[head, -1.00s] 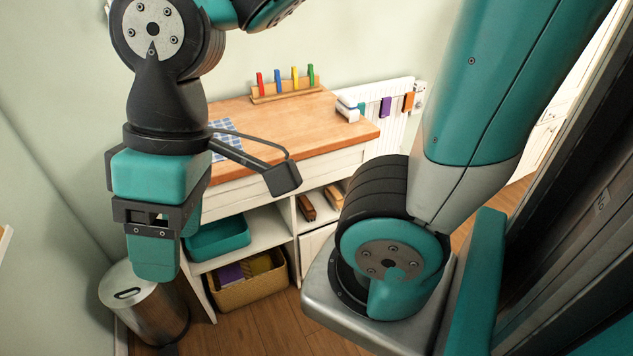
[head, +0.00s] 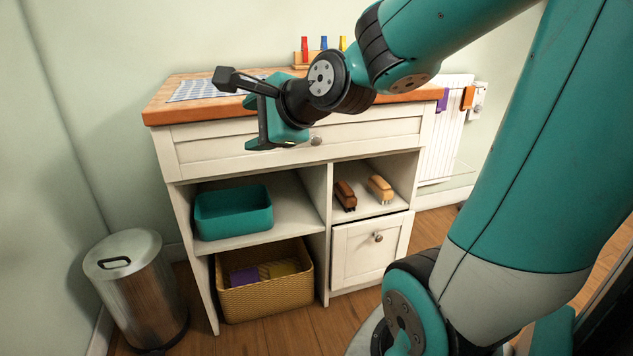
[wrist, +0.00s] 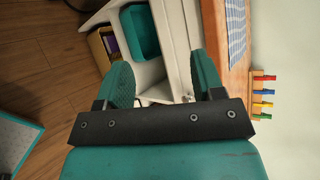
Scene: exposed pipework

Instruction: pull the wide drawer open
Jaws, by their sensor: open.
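The wide drawer (head: 215,149) is a white panel under the wooden top of the cabinet. It looks shut, its front flush with the frame. Its round metal knob (head: 316,140) shows just right of my gripper (head: 272,143). In the wrist view, my gripper (wrist: 162,75) is open, two teal fingers apart with nothing between them. The drawer front (wrist: 178,40) lies beyond the fingers there, and a small metal piece, probably the knob, shows close to the right finger. My arm hides part of the drawer's upper right. I cannot tell the gap between fingers and drawer.
A small lower drawer (head: 350,262) is at the right. A metal trash can (head: 130,280) stands left. A radiator (head: 440,135) is at the right.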

